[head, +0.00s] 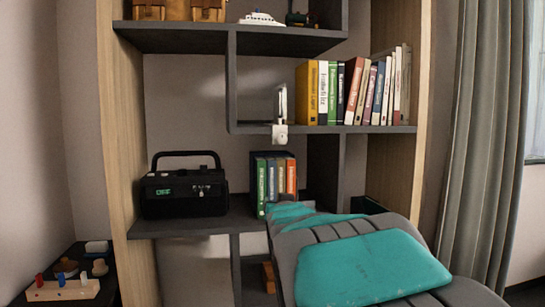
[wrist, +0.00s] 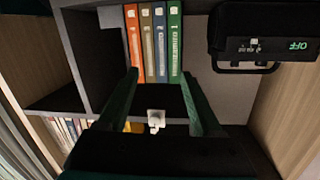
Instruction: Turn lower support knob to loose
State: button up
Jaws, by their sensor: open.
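A small white fitting (head: 280,130) with an upright arm sits at the front edge of the middle shelf, left of the yellow book. It also shows in the wrist view (wrist: 155,120), upside down, between the lines of my fingers; I cannot tell its distance. I cannot tell for sure that it is a support knob, and no loose marking can be read. My gripper (wrist: 160,72) is open with nothing between its fingers. In the head view my teal and grey arm fills the lower right, and the gripper is not clear there.
A black radio (head: 184,191) with a handle stands on the lower shelf, left of several upright books (head: 273,178). More books (head: 355,90) fill the middle shelf. A dark side table at lower left holds a wooden peg block (head: 62,290). A curtain (head: 480,150) hangs at right.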

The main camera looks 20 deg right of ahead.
aim_at(282, 140)
jog(key=w+d+r+t+h+b, duration=0.25)
jog(key=r+t, duration=0.35)
jog(key=r, duration=0.6)
jog(key=shift+g+y, duration=0.25)
jog(key=shift+g, duration=0.05)
jog(key=shift+d+f+x, duration=0.15)
jog(key=shift+x, duration=1.7)
jog(key=shift+d+f+x, duration=0.1)
jog(key=shift+f+x, duration=0.05)
jog(key=shift+x, duration=1.75)
jog(key=shift+c, duration=0.3)
grip_shut()
